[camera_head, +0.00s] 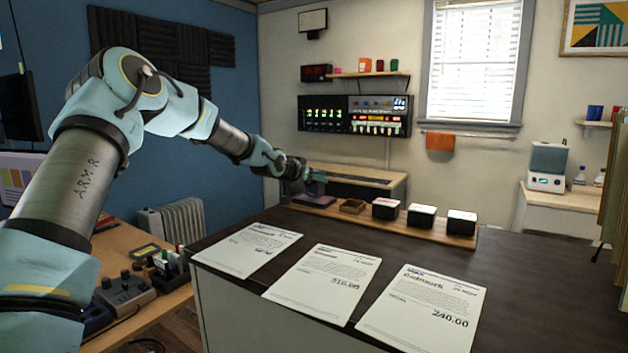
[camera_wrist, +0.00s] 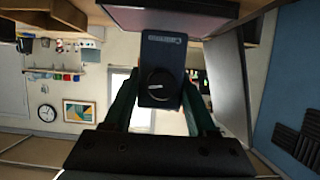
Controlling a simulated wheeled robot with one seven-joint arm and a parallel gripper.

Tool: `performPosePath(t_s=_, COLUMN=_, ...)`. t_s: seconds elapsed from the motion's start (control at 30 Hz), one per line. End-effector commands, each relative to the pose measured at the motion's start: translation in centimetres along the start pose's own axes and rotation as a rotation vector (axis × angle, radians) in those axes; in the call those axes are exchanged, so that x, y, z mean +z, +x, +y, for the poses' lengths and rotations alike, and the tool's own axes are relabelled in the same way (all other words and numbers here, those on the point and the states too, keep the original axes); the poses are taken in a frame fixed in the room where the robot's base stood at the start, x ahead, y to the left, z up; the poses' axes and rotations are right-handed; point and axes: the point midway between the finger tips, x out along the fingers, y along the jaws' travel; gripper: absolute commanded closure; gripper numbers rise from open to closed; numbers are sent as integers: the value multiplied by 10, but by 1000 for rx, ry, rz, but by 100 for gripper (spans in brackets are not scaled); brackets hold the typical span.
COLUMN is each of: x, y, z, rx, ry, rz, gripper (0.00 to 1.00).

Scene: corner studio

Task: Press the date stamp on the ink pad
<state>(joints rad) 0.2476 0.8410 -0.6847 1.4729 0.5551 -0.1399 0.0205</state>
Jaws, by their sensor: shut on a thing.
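My gripper (camera_wrist: 160,112) is shut on the date stamp (camera_wrist: 172,58), a dark blue block with a pale label and a round dial, held between two teal fingers in the wrist view. The stamp's far end meets or nearly meets a dark, flat thing with a pinkish edge, which looks like the ink pad (camera_wrist: 165,20); I cannot tell if they touch. In the head view my gripper (camera_head: 303,174) is low over the left end of the wooden board. The ink pad (camera_head: 314,200) there is small, dark reddish and partly hidden.
Three printed sheets (camera_head: 325,280) lie across the dark counter (camera_head: 520,270). The counter is clear at the right.

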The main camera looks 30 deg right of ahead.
Motion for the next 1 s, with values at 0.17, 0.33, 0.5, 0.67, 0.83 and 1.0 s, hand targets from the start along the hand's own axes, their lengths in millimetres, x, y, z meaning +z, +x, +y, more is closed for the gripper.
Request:
performPosePath(t_s=0.17, x=-18, y=-7, z=0, rx=-1, ry=1, rz=4, gripper=100)
performPosePath(t_s=0.33, x=-31, y=-12, z=0, rx=-1, ry=1, rz=5, gripper=100)
performPosePath(t_s=0.5, x=-43, y=-17, z=0, rx=-1, ry=1, rz=5, gripper=100)
performPosePath(t_s=0.67, x=-55, y=-22, z=0, rx=-1, ry=1, rz=6, gripper=100)
performPosePath(t_s=0.83, x=-63, y=-25, z=0, rx=-1, ry=1, rz=6, gripper=100)
performPosePath(t_s=1.0, x=-62, y=-25, z=0, rx=-1, ry=1, rz=5, gripper=100)
